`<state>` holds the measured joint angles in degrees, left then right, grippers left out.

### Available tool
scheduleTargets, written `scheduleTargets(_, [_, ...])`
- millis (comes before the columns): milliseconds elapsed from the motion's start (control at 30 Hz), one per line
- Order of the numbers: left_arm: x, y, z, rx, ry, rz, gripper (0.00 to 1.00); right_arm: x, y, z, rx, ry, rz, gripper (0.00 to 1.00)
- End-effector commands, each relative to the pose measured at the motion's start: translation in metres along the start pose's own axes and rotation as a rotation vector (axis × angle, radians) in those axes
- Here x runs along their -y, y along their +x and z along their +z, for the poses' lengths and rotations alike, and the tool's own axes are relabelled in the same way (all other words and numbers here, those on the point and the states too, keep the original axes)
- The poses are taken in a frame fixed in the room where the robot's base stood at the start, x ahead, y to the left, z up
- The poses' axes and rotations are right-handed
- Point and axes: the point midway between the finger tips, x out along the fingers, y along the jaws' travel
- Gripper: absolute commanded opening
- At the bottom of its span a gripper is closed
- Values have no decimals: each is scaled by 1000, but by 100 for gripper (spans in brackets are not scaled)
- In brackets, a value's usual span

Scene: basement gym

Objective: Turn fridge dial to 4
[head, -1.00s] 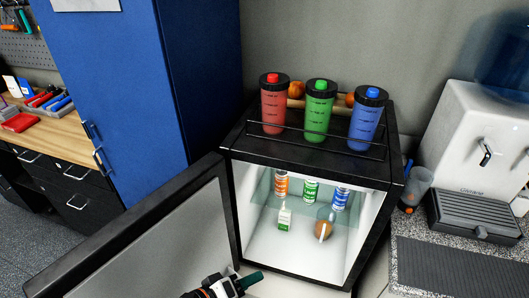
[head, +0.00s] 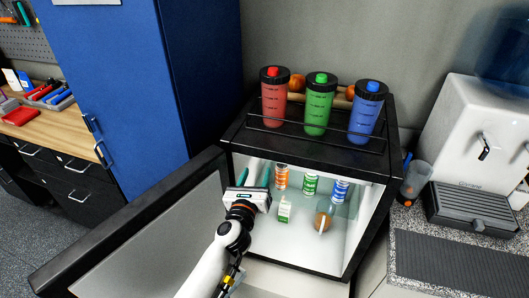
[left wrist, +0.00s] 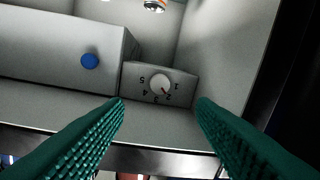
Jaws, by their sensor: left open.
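The mini fridge (head: 310,162) stands with its door (head: 150,245) swung open to the left. In the left wrist view, its round white dial (left wrist: 160,83) sits on a grey housing, with the numbers 1 to 5 around it upside down. A small red mark on the dial seems to point near 2. The dial is hidden in the head view. My left gripper (head: 255,176) is at the upper left of the fridge opening. Its teal fingers (left wrist: 160,103) are open and empty, one on either side of the dial's line, apart from it. My right gripper is out of view.
Orange, green and blue-labelled cans (head: 311,184), a small carton (head: 285,210) and a brown round item (head: 323,221) are inside the fridge. Red, green (head: 319,105) and blue bottles stand on top. A blue button-like disc (left wrist: 89,61) is left of the dial.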

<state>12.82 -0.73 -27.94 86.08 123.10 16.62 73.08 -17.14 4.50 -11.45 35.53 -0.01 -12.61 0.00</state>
Motion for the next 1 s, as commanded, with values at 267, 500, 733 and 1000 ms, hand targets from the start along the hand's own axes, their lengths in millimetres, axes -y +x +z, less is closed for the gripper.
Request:
scheduleTargets(267, [0, 57, 1, -4, 3, 1, 51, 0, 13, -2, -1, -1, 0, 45])
scheduleTargets(500, [0, 92, 1, -3, 3, 2, 51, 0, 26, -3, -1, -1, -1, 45])
scheduleTargets(733, [0, 103, 0, -2, 5, 2, 51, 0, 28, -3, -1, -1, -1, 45])
scheduleTargets(1000, [-1, 103, -1, -2, 4, 2, 46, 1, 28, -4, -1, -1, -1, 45])
